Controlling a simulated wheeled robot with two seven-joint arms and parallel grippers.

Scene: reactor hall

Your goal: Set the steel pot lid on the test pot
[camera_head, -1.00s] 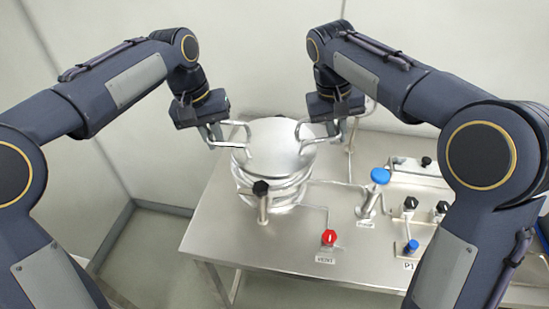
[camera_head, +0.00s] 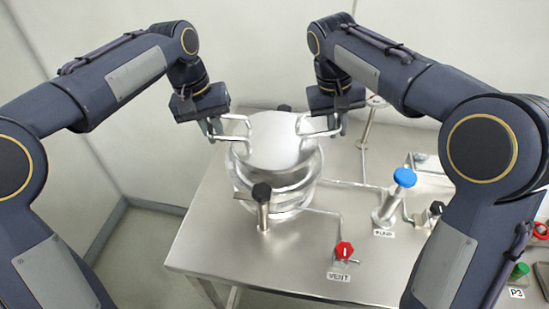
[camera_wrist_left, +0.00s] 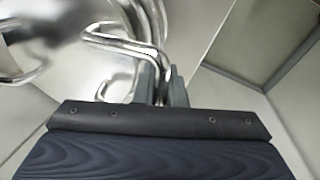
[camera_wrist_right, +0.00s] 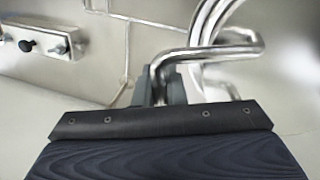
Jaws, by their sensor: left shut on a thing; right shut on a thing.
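The steel pot lid (camera_head: 272,142) is a shiny round disc with a bent bar handle on each side. It is held roughly level over the test pot (camera_head: 286,199), a round steel vessel with thick rings on the table. The lid hides most of the pot's top; I cannot tell whether they touch. My left gripper (camera_head: 214,128) is shut on the left handle, which also shows in the left wrist view (camera_wrist_left: 125,42). My right gripper (camera_head: 336,123) is shut on the right handle, seen in the right wrist view (camera_wrist_right: 205,55).
A black-capped post (camera_head: 263,208) stands close at the pot's front. A red vent knob (camera_head: 344,250) and a blue pump knob (camera_head: 404,177) stand to the right on the steel table (camera_head: 215,235). A gauge on a stem (camera_head: 368,125) rises behind my right gripper.

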